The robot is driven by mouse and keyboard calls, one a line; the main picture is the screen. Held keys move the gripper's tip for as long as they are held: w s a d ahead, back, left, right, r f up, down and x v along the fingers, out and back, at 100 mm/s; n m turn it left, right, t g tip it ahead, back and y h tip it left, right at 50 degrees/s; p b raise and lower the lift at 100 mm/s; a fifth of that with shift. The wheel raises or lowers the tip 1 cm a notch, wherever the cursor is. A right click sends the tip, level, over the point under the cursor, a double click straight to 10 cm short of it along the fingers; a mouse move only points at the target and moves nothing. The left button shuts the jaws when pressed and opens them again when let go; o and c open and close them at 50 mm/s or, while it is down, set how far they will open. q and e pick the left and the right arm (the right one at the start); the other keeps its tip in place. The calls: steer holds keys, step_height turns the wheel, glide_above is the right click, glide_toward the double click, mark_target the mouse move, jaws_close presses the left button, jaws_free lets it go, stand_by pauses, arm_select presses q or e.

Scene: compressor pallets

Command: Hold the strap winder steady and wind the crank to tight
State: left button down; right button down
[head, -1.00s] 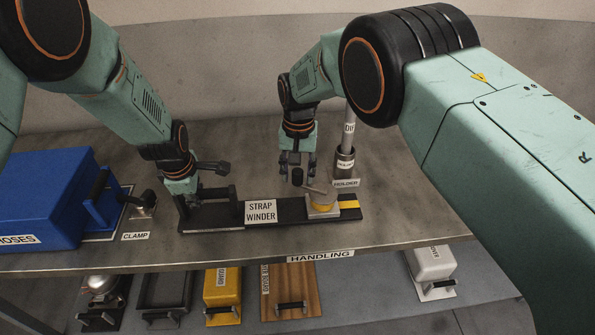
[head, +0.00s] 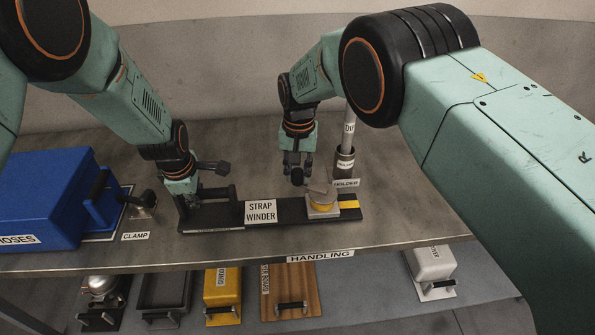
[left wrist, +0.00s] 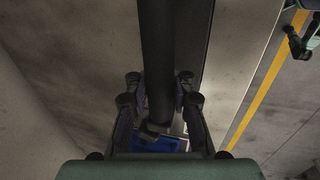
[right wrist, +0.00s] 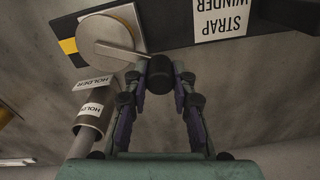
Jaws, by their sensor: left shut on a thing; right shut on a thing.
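The strap winder (head: 285,215) is a long black base with a white label on the table. It also shows in the right wrist view (right wrist: 175,25). My left gripper (head: 190,199) is shut on the black handle bar (left wrist: 158,60) at the winder's left end. At its right end sits a round drum (head: 323,207) with a yellow band, topped by a grey crank arm (right wrist: 122,53). My right gripper (head: 297,170) is shut on the crank's black knob (right wrist: 160,75), which stands up from the arm's end. The knob also shows in the head view (head: 297,177).
A holder (head: 345,162) with a tube stands just behind the drum, close to my right gripper. A blue hoses case (head: 40,195) and a clamp (head: 142,207) are left of the winder. Several items lie on the shelf (head: 375,290) below the front edge.

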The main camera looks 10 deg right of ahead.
steer(key=w+d+m, duration=0.3)
steer(key=d+m, duration=0.3)
steer(key=m, duration=0.6)
steer(key=shift+w, duration=0.35)
steer(key=shift+m, duration=0.3)
steer(key=c, duration=1.1)
jaws_free()
